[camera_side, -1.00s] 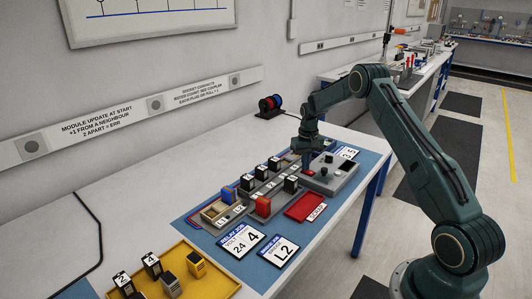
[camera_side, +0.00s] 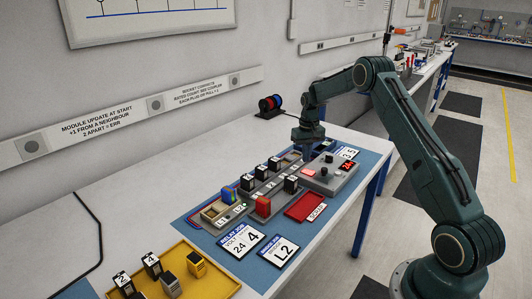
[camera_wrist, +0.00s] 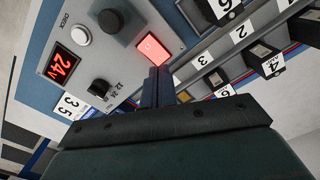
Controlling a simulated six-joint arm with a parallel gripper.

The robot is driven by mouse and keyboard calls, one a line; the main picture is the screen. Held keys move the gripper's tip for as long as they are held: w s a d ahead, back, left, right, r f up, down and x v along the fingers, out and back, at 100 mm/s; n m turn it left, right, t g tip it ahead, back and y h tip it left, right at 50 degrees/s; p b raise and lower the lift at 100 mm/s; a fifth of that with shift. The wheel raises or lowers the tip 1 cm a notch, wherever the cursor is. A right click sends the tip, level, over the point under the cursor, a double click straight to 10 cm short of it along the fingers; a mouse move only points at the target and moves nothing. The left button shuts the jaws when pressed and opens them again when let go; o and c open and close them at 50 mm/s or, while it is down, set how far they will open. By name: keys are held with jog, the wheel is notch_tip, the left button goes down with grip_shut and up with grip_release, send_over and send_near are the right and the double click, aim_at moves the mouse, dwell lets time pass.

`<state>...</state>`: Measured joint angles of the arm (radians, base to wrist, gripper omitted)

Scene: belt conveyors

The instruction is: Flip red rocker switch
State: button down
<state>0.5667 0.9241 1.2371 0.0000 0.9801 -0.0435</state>
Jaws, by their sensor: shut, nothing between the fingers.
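The red rocker switch (camera_side: 309,171) sits on the grey control box (camera_side: 335,181) and glows bright red. It also shows lit in the wrist view (camera_wrist: 152,49), with a faint mark on its face. The box's small display (camera_side: 348,165) is lit red and reads 24V in the wrist view (camera_wrist: 65,62). My gripper (camera_side: 306,154) is just above and behind the switch in the side view. In the wrist view its closed fingers (camera_wrist: 156,76) point at the switch's near edge. The gripper is shut and empty; any gap to the switch is hard to tell.
A black knob (camera_wrist: 98,88) and a CHECK button (camera_wrist: 80,35) are on the same box. A rail of black modules (camera_side: 275,163) stands left of it. A red scrap tray (camera_side: 305,206) lies in front, and a yellow tray (camera_side: 215,279) at front left.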

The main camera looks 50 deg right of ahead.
aim_at(305, 171)
jog(key=shift+r, duration=1.65)
jog(key=s+a+r+n+t, duration=0.15)
jog(key=s+a+r, duration=0.35)
jog(key=a+r, duration=0.5)
jog(key=s+a+r+n+t, duration=0.15)
jog(key=s+a+r, duration=0.35)
jog(key=a+r, duration=0.55)
jog(key=s+a+n+t, duration=0.1)
jog(key=s+a, duration=0.4)
jog(key=s, duration=0.6)
jog(key=s+a+n+t, duration=0.1)
jog(key=s+a+n, duration=0.1)
jog(key=s+a, duration=0.4)
jog(key=shift+s+t, duration=0.3)
jog(key=shift+s, duration=2.05)
